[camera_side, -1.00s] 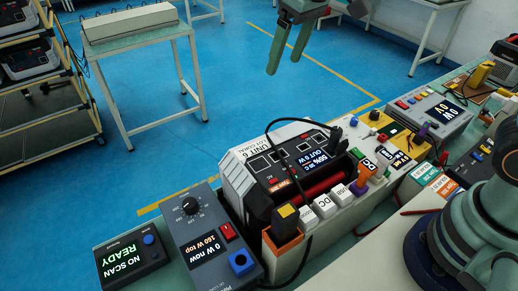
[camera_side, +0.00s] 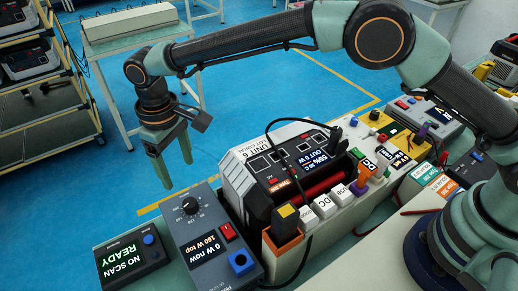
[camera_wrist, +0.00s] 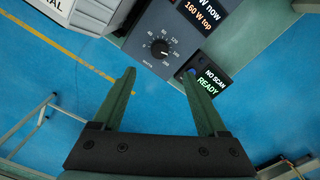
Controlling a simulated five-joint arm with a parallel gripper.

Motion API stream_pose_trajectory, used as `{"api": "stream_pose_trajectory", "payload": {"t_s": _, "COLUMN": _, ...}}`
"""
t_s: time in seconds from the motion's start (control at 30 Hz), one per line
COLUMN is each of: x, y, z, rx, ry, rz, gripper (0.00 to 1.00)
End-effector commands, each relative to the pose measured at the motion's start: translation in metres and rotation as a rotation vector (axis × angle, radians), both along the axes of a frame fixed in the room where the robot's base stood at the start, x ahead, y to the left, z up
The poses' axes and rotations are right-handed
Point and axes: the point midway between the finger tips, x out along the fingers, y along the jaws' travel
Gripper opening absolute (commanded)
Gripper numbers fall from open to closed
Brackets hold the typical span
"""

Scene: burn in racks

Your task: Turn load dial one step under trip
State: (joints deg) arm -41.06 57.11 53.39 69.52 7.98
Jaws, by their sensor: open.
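The load dial is a round black knob (camera_side: 190,205) on a grey load box (camera_side: 211,240) in the side view. The box's small screen reads "0 W now" and "160 W top". In the wrist view the dial (camera_wrist: 160,49) sits inside a ring of printed numbers, above and between my fingertips. My gripper (camera_side: 174,162) is open and empty. It hangs above and behind the load box, apart from the dial. In the wrist view my gripper (camera_wrist: 158,80) shows two green fingers spread wide.
A scanner box (camera_side: 131,264) reading "NO SCAN READY" stands left of the load box. The unit labelled "UNIT 6" (camera_side: 291,162) stands to its right, with cables and white plugs (camera_side: 325,206) in front. Blue floor lies beyond the bench edge.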

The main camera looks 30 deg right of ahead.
Motion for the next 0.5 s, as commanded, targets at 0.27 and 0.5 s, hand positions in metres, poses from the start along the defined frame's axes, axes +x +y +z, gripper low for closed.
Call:
{"api": "stream_pose_trajectory", "payload": {"t_s": 0.27, "x": -0.001, "y": -0.001, "z": -0.039, "rx": -0.003, "ry": 0.003, "rz": 0.000, "gripper": 0.76}}
{"api": "stream_pose_trajectory", "payload": {"t_s": 0.5, "x": -0.001, "y": -0.001, "z": -0.085, "rx": -0.002, "ry": 0.003, "rz": 0.000, "gripper": 0.76}}
